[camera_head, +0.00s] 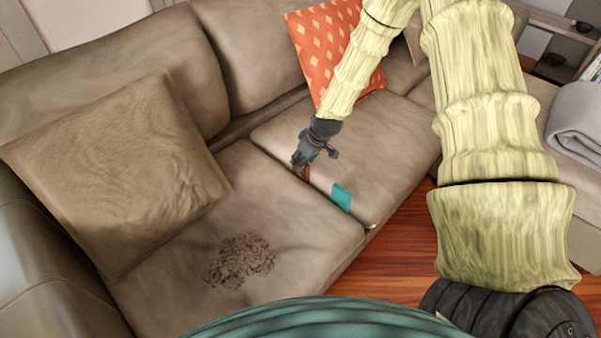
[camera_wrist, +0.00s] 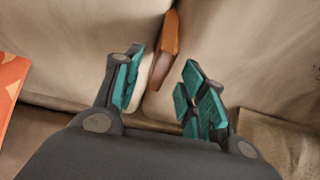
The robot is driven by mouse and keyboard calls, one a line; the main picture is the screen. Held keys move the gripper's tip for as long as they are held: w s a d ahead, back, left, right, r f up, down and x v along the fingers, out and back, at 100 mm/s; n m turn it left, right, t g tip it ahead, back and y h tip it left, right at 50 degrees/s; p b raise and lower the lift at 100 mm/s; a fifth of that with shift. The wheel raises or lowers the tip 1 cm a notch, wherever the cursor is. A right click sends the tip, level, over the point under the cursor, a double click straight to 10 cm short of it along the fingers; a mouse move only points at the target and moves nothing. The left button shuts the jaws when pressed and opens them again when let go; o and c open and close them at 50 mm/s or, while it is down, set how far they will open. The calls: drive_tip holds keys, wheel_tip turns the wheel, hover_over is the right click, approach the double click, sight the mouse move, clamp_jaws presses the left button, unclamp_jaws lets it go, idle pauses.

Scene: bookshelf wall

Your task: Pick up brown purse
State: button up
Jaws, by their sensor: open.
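The brown purse (camera_wrist: 165,48) is a narrow orange-brown shape at the seam between two seat cushions in the wrist view. In the head view only a small brown part of it (camera_head: 304,174) shows beside my gripper (camera_head: 303,158). In the wrist view my gripper (camera_wrist: 166,80) is open, with its teal-padded fingers apart. The purse lies just beyond the fingertips, between them in the picture. Nothing is held. Part of the purse is hidden behind my gripper in the head view.
The beige sofa (camera_head: 310,235) carries a large brown cushion (camera_head: 125,175) at left and an orange patterned cushion (camera_head: 310,45) at the back. A teal flat item (camera_head: 341,197) lies near the purse. A dark crumbly patch (camera_head: 240,260) is on the front seat. A grey blanket (camera_head: 580,120) is at right.

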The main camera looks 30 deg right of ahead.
drive_tip(key=shift+x, duration=1.6)
drive_tip(key=shift+r, duration=0.1)
clamp_jaws()
